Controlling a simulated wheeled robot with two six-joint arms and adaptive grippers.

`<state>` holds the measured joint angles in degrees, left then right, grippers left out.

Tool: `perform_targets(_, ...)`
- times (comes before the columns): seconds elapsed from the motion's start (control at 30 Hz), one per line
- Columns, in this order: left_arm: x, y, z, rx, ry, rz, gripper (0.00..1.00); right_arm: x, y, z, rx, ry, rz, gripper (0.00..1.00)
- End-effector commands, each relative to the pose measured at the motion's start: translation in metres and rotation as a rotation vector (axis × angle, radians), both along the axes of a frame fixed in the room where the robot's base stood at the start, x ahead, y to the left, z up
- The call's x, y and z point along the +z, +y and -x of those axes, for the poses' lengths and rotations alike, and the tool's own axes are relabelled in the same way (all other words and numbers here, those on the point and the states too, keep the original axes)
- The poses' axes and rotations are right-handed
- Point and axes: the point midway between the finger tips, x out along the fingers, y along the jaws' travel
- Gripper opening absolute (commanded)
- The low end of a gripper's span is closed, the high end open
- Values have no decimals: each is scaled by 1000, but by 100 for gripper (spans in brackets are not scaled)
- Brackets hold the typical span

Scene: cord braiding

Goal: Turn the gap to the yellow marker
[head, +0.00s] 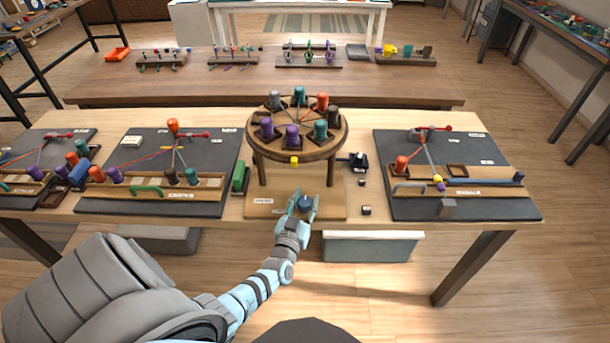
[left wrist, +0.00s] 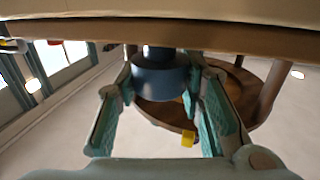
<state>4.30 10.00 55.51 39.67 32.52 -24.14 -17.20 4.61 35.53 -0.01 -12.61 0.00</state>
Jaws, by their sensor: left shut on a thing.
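A round wooden braiding disc (head: 297,149) stands on legs at the table's middle. Several bobbins sit around its rim, including a grey one (head: 275,100), a red one (head: 322,101) and a front purple one (head: 292,136). The widest space between bobbins is at the disc's left side. The yellow marker (head: 294,161) is at the disc's front, below the front purple bobbin; it also shows in the left wrist view (left wrist: 188,139). My left gripper (head: 303,198) is shut on a dark blue knob (left wrist: 159,76) below the disc's front. My right gripper is out of view.
Dark boards with pegs and cords lie left (head: 140,150) and right (head: 455,150) of the stand. A green block (head: 239,178) is close to its left, and a small black device (head: 353,160) to its right. A second table (head: 270,85) stands behind.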

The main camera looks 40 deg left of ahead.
Motion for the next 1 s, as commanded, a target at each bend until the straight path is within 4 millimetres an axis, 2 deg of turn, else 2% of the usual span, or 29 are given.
perform_targets(0.03, 4, -2, -1, 42, 1, 4, 7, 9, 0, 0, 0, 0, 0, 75)
perform_targets(0.17, 2, -1, -1, 166, -1, 3, 7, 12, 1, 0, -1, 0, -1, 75)
perform_targets(0.47, -3, -1, -2, 451, -3, -1, 7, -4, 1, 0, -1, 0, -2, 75)
perform_targets(0.67, -6, 0, -2, 641, -4, -2, 7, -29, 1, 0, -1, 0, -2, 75)
perform_targets(1.0, -8, 1, -2, 948, -7, -2, 7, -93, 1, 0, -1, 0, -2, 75)
